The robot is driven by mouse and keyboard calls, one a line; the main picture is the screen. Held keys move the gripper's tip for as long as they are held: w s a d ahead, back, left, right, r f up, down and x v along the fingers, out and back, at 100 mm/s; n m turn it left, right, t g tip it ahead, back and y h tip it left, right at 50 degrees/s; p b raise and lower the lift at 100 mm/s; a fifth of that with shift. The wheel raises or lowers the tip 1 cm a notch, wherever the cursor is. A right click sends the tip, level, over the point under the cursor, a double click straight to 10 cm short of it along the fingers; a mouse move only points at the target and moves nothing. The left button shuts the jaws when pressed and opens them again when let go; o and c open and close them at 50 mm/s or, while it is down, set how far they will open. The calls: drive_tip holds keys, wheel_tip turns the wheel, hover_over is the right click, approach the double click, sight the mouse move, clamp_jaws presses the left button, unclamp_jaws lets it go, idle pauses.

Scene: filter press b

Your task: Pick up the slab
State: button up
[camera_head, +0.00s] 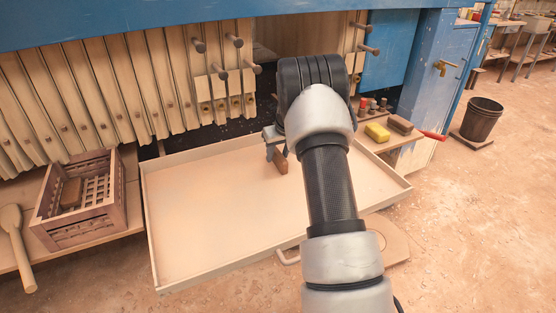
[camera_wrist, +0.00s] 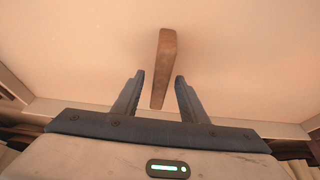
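A brown slab (camera_head: 281,162) stands narrow and upright-looking in the pale shallow tray (camera_head: 215,225), near its back edge. It also shows in the wrist view (camera_wrist: 165,60) as a long, thin brown bar. My gripper (camera_head: 273,143) is over the back of the tray, beside the slab. In the wrist view my gripper (camera_wrist: 160,76) is open, with the near end of the slab between its two fingers. Gaps show on both sides, and I see no finger touching it. My arm hides part of the tray in the head view.
A slatted wooden crate (camera_head: 98,222) with a brown block (camera_head: 70,192) in it stands left of the tray. A wooden spoon (camera_head: 16,245) lies further left. A side shelf at right bears a yellow block (camera_head: 377,132) and a brown-topped block (camera_head: 400,124). Wooden plates with pegs line the back.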

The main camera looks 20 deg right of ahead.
drive_tip(key=shift+f+b, duration=0.25)
drive_tip(key=shift+b, duration=0.05)
idle(0.5)
clamp_jaws()
